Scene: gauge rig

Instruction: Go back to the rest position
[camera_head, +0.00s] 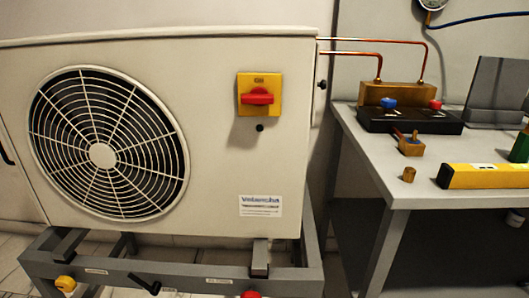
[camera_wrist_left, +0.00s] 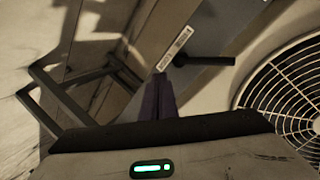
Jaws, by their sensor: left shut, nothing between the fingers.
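My left gripper (camera_wrist_left: 158,97) shows in the left wrist view with its dark purple fingers shut and nothing between them. It is near the beige outdoor unit (camera_wrist_left: 222,85), whose fan grille (camera_wrist_left: 290,95) is at the right of that view. I cannot tell how far the fingers are from the unit. The head view shows the unit (camera_head: 215,160) from the front, and neither gripper is seen there. My right gripper is in neither view.
The unit carries a red switch (camera_head: 257,97) on a yellow plate and stands on a grey frame (camera_head: 190,275). A grey table (camera_head: 375,165) at right holds a black manifold block (camera_head: 405,122), a brass fitting (camera_head: 409,174) and a yellow level (camera_head: 485,176). A dark handle (camera_wrist_left: 205,61) sticks out beside the left gripper.

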